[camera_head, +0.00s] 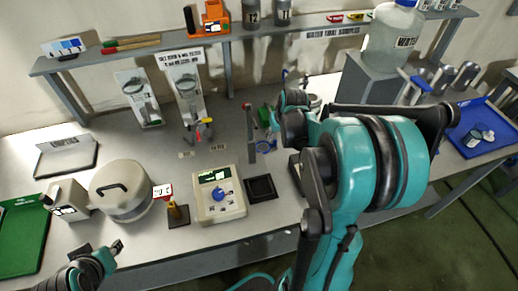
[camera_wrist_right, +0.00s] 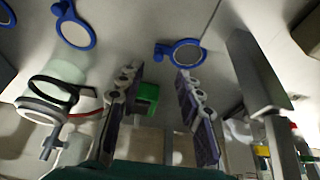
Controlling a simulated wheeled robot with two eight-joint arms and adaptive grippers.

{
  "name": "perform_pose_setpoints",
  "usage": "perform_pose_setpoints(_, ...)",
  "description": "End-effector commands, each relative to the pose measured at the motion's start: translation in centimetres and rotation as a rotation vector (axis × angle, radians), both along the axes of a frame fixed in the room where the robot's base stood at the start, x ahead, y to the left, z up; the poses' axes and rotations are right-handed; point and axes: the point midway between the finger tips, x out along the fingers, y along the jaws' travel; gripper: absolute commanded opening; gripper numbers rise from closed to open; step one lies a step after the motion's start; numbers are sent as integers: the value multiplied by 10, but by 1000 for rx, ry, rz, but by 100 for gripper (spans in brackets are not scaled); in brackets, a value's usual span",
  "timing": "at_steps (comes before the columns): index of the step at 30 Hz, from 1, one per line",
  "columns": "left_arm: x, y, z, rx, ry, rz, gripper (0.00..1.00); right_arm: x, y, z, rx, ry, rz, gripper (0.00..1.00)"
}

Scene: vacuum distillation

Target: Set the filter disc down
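I cannot tell whether either is the filter disc. A blue round piece (camera_head: 221,194) sits on the white balance (camera_head: 229,208) in the head view. My right gripper (camera_wrist_right: 160,80) has its fingers apart, with nothing held between them; in the head view my arm mostly hides it. My left gripper (camera_head: 100,252) is low at the left edge of the bench, and its finger gap is unclear.
A black square tray (camera_head: 261,188) lies right of the balance. A round lidded vessel (camera_head: 121,190) and a green tray (camera_head: 22,238) stand to the left. A blue tray (camera_head: 482,128) is at the far right. A green block (camera_wrist_right: 147,97) shows beyond my right fingers.

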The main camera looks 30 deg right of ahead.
Motion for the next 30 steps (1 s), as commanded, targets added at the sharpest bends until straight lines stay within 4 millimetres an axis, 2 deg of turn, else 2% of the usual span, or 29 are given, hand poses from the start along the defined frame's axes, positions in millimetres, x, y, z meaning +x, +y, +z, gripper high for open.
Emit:
perform_pose_setpoints(12, 0, 0, -30, 0, 0, 0, 31, 15, -9, -52, 0, 0, 1, 36)
perform_pose_setpoints(19, 0, 0, -28, 0, 0, 0, 31, 17, -9, -53, 0, 0, 1, 36)
perform_pose_setpoints(20, 0, 0, -28, 0, 0, 0, 31, 17, -9, -53, 0, 0, 1, 33)
perform_pose_setpoints(21, 0, 0, -28, 0, 0, 0, 31, 17, -9, -53, 0, 0, 1, 22)
perform_pose_setpoints(24, 0, 0, -28, 0, 0, 0, 31, 17, -9, -53, 0, 0, 1, 0)
perform_pose_setpoints(30, 0, 0, -29, 0, 0, 0, 31, 17, -9, -53, 0, 0, 1, 0)
